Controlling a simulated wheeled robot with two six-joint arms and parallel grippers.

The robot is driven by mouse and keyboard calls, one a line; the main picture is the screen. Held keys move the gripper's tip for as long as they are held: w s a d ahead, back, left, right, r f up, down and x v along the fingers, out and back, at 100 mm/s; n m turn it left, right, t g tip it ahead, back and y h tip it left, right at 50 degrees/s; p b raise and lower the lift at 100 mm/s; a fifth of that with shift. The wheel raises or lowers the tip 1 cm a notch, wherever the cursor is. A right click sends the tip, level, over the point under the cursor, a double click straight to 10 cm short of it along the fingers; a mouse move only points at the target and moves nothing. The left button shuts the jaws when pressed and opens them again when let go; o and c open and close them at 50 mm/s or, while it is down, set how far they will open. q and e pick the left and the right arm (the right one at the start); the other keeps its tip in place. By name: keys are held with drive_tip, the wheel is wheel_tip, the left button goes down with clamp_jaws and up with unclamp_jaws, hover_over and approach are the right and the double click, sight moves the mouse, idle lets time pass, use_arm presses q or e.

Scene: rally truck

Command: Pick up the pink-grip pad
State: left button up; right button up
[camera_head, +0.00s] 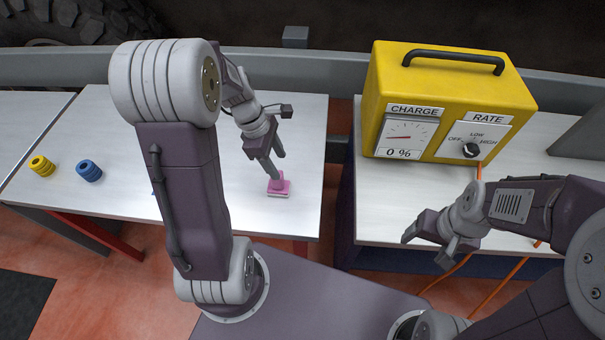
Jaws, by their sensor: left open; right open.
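The pink-grip pad (279,188) lies on the white left table, near its front right corner. It has a pink top and a pale base. My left gripper (277,165) points down right above the pad, its fingers apart. One fingertip overlaps the pad's grip in the picture; I cannot tell whether it touches. My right gripper (425,252) is open and empty, at the front edge of the right table, well away from the pad.
A sliver of something blue shows behind my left arm. A yellow charger (450,100) with a dial and knob stands on the right table (385,215). Orange cables hang below.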

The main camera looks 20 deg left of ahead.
sight(284, 185)
use_arm(q)
drive_tip(key=shift+w+a+n, duration=0.1)
drive_tip(key=shift+a+n, duration=0.05)
drive_tip(key=shift+n, duration=0.15)
drive_tip(key=shift+a+p, duration=0.25)
drive_tip(key=shift+p, duration=0.05)
drive_tip(key=f, duration=0.3)
drive_tip(key=shift+s+a+f+b, duration=0.1)
drive_tip(key=shift+s+f+b, duration=0.2)
drive_tip(key=shift+w+f, duration=0.1)
drive_tip(key=shift+w, duration=0.05)
drive_tip(key=x, duration=0.4)
drive_tip(key=shift+s+f+b, duration=0.3)
drive_tip(key=shift+s+b, duration=0.1)
drive_tip(key=shift+w+d+f, duration=0.2)
drive_tip(key=shift+d, duration=0.15)
drive_tip(key=shift+s+a, duration=0.1)
drive_tip(key=c, duration=0.8)
clamp_jaws()
use_arm(e)
drive_tip(key=shift+f, duration=0.1)
